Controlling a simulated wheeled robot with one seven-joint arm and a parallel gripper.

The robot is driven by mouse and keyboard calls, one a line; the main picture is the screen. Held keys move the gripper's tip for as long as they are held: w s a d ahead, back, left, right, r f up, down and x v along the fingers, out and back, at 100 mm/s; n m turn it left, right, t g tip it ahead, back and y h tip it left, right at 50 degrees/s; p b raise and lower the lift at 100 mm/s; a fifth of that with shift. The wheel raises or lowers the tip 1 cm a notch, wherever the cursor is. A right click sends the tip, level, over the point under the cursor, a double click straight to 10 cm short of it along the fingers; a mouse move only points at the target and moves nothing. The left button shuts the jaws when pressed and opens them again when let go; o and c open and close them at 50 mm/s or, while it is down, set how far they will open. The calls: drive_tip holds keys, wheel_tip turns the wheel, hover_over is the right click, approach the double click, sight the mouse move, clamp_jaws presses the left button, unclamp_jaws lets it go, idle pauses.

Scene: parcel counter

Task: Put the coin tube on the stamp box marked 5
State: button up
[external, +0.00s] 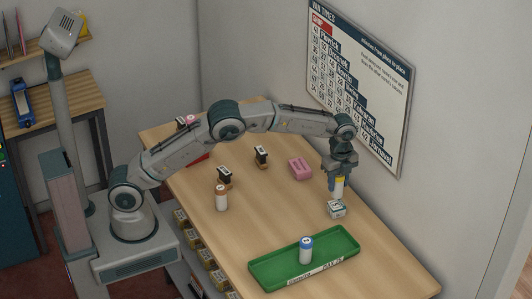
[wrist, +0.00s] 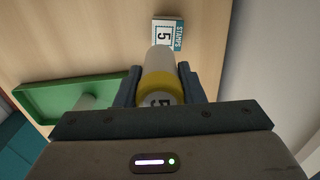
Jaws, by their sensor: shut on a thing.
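My gripper (external: 338,182) is shut on a white coin tube with a yellow band (external: 339,188), held upright. In the wrist view the tube (wrist: 160,72) lies between the two fingers, with a 5 on its near end. The white stamp box marked 5 (external: 336,210) lies on the counter right below the tube. The box also shows in the wrist view (wrist: 176,32), partly hidden behind the tube's far end. The tube's lower end is very close to the box top; I cannot tell whether they touch.
A green tray (external: 262,274) holds a white tube with a blue cap (external: 306,249). A wall with a poster (external: 360,85) runs behind.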

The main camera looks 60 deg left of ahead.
sight(338, 190)
drive_tip(key=shift+w+a+f, duration=0.4)
drive_tip(key=shift+w+a, duration=0.15)
drive_tip(key=shift+w, duration=0.05)
wheel_tip(338, 190, down, 4)
drive_tip(key=shift+r+p, duration=0.1)
drive_tip(key=shift+p, duration=0.8)
drive_tip(key=shift+f, duration=0.25)
drive_tip(key=shift+f, duration=0.15)
drive_tip(key=o, duration=1.1)
